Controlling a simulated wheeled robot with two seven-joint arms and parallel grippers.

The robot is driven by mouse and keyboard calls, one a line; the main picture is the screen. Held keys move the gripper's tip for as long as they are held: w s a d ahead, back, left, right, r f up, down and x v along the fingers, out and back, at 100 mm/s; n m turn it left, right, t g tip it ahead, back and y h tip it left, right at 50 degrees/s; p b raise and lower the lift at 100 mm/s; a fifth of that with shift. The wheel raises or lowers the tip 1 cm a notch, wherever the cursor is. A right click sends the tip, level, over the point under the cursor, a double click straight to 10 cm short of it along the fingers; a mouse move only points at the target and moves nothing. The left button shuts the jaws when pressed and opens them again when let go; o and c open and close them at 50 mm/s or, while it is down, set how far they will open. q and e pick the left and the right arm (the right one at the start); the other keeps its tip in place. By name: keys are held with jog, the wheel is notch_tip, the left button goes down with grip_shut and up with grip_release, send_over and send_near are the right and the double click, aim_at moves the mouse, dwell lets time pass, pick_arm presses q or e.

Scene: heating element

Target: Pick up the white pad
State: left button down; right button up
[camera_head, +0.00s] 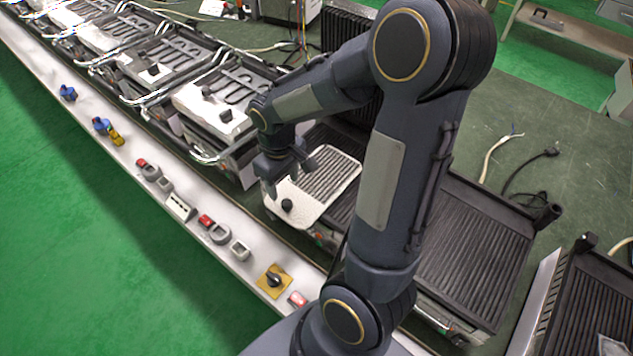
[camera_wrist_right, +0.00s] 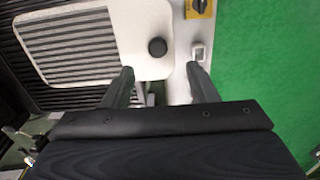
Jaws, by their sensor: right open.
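The white pad (camera_head: 312,207) is a flat plate with rounded corners, a ribbed grey panel and a black knob. It lies on a dark ribbed grill in the middle of the head view. In the right wrist view the pad (camera_wrist_right: 145,25) is at the top left, with its knob near its right side. My right gripper (camera_head: 289,181) is over the pad's left part in the head view, fingers down and apart. In the wrist view its open fingertips (camera_wrist_right: 160,72) are near the pad's edge, with nothing held. Whether they touch the pad cannot be told. My left gripper is out of view.
A row of similar grill units (camera_head: 205,95) with metal handles stands to the upper left. A white rail (camera_head: 125,145) with switches and knobs runs along the front. Dark grills (camera_head: 475,250) and loose cables (camera_head: 500,140) are to the right.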

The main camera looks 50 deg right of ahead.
aim_at(287, 202)
jog(key=f, duration=0.7)
jog(key=shift+w+d+f+p, duration=0.1)
jog(key=shift+d+f+p, duration=0.1)
jog(key=shift+f+p, duration=0.2)
grip_shut()
